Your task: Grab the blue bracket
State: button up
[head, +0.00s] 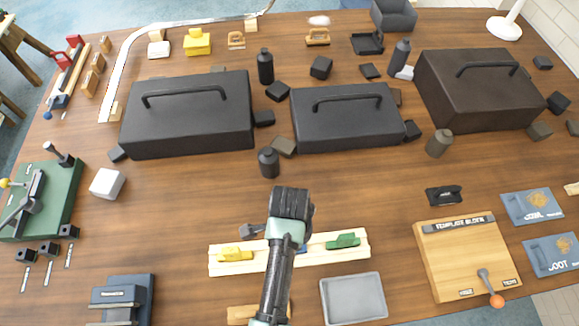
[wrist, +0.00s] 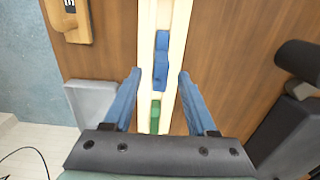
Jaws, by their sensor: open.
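The blue bracket (wrist: 161,62) lies in the channel between the two pale wooden rails (wrist: 146,40) in the wrist view. In the head view only a small blue bit (head: 302,249) shows beside my arm, which hides the rest. My gripper (wrist: 160,73) is open and empty. Its two blue fingers are spread, one on each side of the rails, with the bracket between them in the picture. I cannot tell how high the fingertips are above the rails. A green bracket (wrist: 155,113) lies in the same channel, nearer the palm; a yellow bracket (head: 235,254) sits at the left end.
A grey tray (head: 354,298) lies right of my arm near the front edge. A wooden template block (head: 468,262) is farther right. Black toolboxes (head: 188,118) stand behind, with a dark bottle (head: 268,162) before them. A green plate with a clamp (head: 62,200) is at left.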

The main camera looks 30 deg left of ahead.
jog(key=shift+f, duration=0.9)
grip_shut()
